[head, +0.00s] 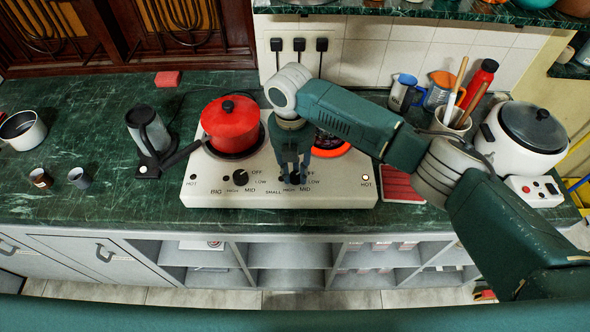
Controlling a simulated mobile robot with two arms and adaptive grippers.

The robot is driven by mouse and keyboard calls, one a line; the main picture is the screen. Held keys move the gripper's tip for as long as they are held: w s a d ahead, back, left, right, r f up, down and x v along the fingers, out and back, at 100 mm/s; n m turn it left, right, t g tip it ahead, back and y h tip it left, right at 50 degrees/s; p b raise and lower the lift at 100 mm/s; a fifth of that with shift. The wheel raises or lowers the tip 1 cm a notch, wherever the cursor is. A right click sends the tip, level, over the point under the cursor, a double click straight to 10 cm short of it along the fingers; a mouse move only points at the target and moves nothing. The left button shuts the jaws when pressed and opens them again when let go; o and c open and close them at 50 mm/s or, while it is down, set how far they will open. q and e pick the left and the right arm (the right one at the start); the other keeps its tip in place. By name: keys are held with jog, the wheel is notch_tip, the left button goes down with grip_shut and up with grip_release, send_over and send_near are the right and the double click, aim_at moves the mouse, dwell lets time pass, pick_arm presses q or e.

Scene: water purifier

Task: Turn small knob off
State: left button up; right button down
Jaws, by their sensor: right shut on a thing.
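The two-burner cooktop (215,190) stands on the green counter. Its small knob, by the label SMALL, is mostly hidden behind my right gripper (293,177). That gripper reaches down from above with its fingers shut on the small knob. The small burner (338,151), behind and right of the gripper, has a glowing orange rim. The big knob (240,177) sits to the left, clear of the gripper. My left gripper is not in view.
A red pot (231,124) sits on the left burner, its handle pointing front left. A metal jug (148,128) stands left of it. A white rice cooker (521,136) and a utensil cup (450,120) stand to the right. Two small cups (79,178) are at the left.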

aim_at(294, 173)
jog(key=shift+w, duration=0.1)
dwell(0.3)
jog(key=c, duration=1.4)
grip_release()
jog(key=shift+d, duration=0.1)
jog(key=shift+c, duration=0.2)
notch_tip(294, 173, up, 12)
jog(key=shift+w+a, duration=0.15)
jog(key=shift+a, duration=0.1)
